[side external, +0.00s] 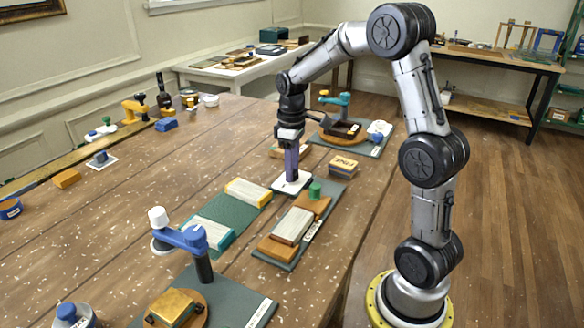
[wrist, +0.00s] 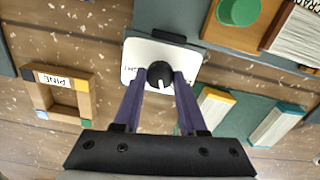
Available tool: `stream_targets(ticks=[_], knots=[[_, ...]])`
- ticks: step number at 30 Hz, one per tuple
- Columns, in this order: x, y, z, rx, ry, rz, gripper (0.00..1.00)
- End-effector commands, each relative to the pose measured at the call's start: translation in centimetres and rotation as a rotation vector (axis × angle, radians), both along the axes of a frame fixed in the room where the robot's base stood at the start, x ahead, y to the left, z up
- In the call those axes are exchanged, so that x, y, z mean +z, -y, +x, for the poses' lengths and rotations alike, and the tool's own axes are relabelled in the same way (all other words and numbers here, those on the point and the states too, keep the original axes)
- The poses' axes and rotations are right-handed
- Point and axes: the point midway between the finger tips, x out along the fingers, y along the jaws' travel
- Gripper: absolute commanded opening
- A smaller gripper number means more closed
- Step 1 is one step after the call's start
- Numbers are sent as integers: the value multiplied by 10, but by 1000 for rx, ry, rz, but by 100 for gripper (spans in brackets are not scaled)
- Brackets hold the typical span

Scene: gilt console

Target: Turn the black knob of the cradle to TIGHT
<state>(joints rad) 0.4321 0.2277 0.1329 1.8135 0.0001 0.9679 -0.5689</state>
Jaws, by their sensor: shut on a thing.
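The black knob (wrist: 159,75) sits on a white plate (wrist: 132,58) in the wrist view. My gripper (wrist: 160,77) has its two purple fingers on either side of the knob and is shut on it. Lettering on the plate is mostly covered or too small to read, so the knob's setting cannot be told. The plate lies at the end of a grey-green board (side external: 268,253) that carries wooden blocks and a green cylinder (side external: 315,190).
A wooden frame marked PINE (wrist: 88,92) lies left of the plate in the wrist view. A green mat (side external: 228,212) with pale blocks lies beside the board. A blue clamp-like fixture (side external: 185,238) stands in front, and another fixture (side external: 342,105) stands behind my gripper.

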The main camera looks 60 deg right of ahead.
Motion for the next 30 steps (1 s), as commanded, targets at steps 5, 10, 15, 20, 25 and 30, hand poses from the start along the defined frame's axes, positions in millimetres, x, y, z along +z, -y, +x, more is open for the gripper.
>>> stream_targets(ticks=[5,10,15,20,25,30], knots=[[2,0,1,-168,3,-2,0],[1,0,0,-330,2,-1,0],[2,0,0,-491,2,-1,0],[2,0,0,-643,3,-1,0],[2,0,0,-801,3,-1,0],[2,1,0,-943,4,-1,0]])
